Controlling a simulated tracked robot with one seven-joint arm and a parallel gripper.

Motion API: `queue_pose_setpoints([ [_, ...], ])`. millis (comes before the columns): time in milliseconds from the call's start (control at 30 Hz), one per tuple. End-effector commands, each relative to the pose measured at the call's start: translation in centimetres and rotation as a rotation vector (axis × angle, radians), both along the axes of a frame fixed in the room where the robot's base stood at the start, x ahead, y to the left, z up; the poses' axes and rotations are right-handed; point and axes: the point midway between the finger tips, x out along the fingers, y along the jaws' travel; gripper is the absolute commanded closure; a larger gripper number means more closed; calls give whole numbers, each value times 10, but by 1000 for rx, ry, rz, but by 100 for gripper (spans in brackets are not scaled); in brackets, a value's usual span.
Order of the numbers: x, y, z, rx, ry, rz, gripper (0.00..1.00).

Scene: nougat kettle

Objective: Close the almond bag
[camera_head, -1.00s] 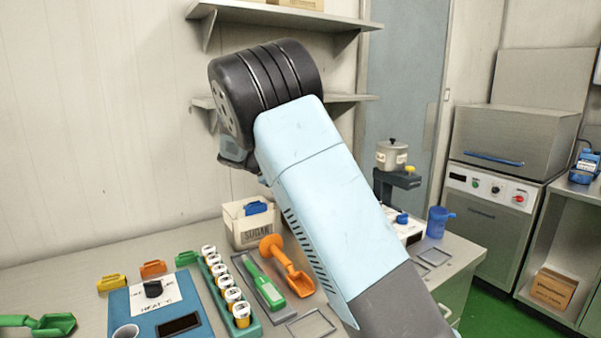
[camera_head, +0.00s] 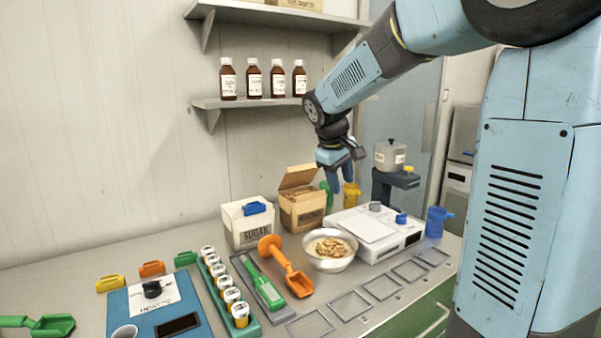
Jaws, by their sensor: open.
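The almond bag is most likely the brown, box-shaped bag (camera_head: 302,214) at the back of the counter, right of the sugar bag; its label is too small to read surely. Its top flap (camera_head: 298,177) stands up, so it is open. My gripper (camera_head: 342,178) hangs to the right of the bag and a little above it, fingers pointing down, apart from the flap. It looks empty. Yellow (camera_head: 109,284), orange (camera_head: 152,268) and green (camera_head: 186,258) clips lie at the left of the counter.
The sugar bag (camera_head: 248,228) bears a blue clip (camera_head: 255,208). A bowl of nuts (camera_head: 330,250), a white scale (camera_head: 375,236) and an orange scoop (camera_head: 287,267) stand in front. A yellow object (camera_head: 351,195) is close to my gripper. A shelf with bottles (camera_head: 262,80) is above.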

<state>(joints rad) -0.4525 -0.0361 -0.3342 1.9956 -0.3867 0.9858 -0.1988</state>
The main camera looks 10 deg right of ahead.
Motion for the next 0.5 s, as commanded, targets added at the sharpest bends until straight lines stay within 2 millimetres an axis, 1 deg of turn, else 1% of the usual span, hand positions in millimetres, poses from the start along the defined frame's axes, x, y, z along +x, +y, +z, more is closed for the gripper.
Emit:
queue_pose_setpoints([
  [33,-13,-4,4,28,-13,-18,56],
  [233,-60,-12,13,132,-58,-87,56],
  [500,-124,-13,20,249,-120,-175,56],
])
